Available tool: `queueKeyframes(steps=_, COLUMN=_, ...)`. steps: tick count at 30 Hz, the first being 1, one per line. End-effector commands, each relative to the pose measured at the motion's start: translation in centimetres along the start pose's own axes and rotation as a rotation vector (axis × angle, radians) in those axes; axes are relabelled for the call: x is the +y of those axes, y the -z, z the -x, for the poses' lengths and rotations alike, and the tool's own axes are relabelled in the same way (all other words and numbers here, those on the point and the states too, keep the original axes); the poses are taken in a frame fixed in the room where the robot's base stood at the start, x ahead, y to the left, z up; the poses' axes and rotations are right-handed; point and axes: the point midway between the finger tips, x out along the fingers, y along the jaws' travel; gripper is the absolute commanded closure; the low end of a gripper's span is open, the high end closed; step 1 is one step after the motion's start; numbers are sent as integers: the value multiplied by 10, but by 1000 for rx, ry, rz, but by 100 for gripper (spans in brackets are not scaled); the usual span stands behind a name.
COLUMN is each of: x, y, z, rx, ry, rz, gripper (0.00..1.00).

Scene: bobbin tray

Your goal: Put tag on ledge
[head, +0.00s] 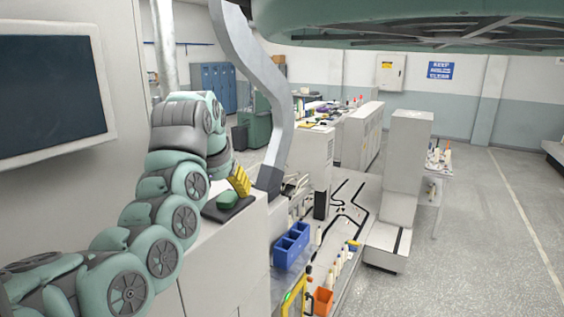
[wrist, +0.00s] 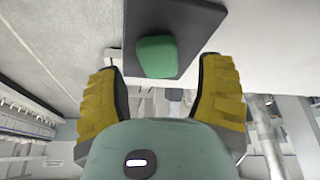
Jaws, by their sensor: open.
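A small green rounded block (head: 227,200), perhaps the tag, rests on a dark flat plate (head: 236,211) on top of a pale cabinet. In the wrist view the green block (wrist: 156,56) lies on the dark plate (wrist: 190,20), around the gap between my fingertips. My gripper (head: 240,181) has yellow ridged fingers and is just behind the block in the head view. In the wrist view my gripper (wrist: 161,72) is open, with one finger on each side and neither visibly touching the block. I cannot tell which surface is the ledge.
The pale cabinet top (head: 206,237) is bare in front of the plate. A grey curved post (head: 270,90) rises right beside it. Lower right are a blue bin (head: 291,246) and an orange bin (head: 322,301). A dark screen (head: 52,95) hangs at left. Open floor (head: 480,240) lies at right.

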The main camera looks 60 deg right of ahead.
Motion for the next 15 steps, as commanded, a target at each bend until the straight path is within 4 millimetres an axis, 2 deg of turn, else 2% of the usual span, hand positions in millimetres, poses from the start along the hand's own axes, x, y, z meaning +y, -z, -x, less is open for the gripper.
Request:
queueKeyframes(steps=6, x=-4, y=2, z=26, rx=7, ry=2, rz=4, gripper=33)
queueKeyframes(steps=15, x=-4, y=3, z=53, rx=14, ry=9, rz=-1, gripper=33)
